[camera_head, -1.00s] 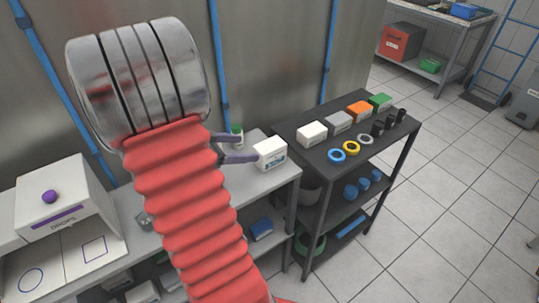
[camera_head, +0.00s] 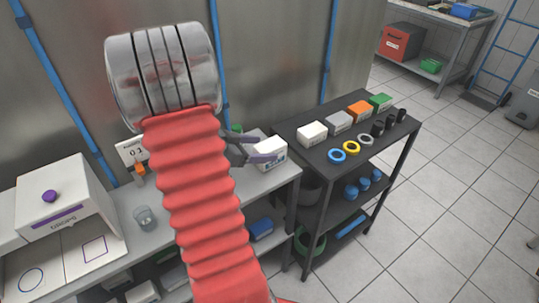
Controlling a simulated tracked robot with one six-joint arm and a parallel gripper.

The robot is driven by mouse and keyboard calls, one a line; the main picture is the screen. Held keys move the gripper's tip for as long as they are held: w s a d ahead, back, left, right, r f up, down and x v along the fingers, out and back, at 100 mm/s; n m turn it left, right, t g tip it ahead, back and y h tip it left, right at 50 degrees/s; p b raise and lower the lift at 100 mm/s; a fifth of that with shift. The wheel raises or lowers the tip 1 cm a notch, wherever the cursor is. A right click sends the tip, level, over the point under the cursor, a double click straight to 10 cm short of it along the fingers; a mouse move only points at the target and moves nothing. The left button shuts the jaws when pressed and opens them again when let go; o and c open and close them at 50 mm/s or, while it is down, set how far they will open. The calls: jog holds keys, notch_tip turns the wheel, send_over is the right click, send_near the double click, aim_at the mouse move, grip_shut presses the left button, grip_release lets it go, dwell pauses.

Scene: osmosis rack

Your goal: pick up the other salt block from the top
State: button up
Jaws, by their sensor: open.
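A white block (camera_head: 312,134) sits at the left end of the top of the black rack (camera_head: 330,158). A grey block (camera_head: 339,121), an orange block (camera_head: 360,111) and a green block (camera_head: 380,102) stand in a row beside it. A white labelled box (camera_head: 276,146) stands on the grey bench, left of the rack. My gripper (camera_head: 265,148) is open at this box, its fingers in front of part of it. I cannot tell whether they touch it. The white block on the rack is to the right of my gripper, apart from it.
Blue, yellow and grey rings (camera_head: 351,147) and black cylinders lie along the rack's front.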

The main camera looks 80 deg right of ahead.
aim_at(270, 149)
jog(key=x, duration=0.5)
jog(key=shift+w+f, duration=0.15)
jog(key=shift+w, duration=0.05)
jog(key=shift+c, duration=0.3)
jog(key=shift+a, duration=0.1)
grip_shut()
dwell(0.6)
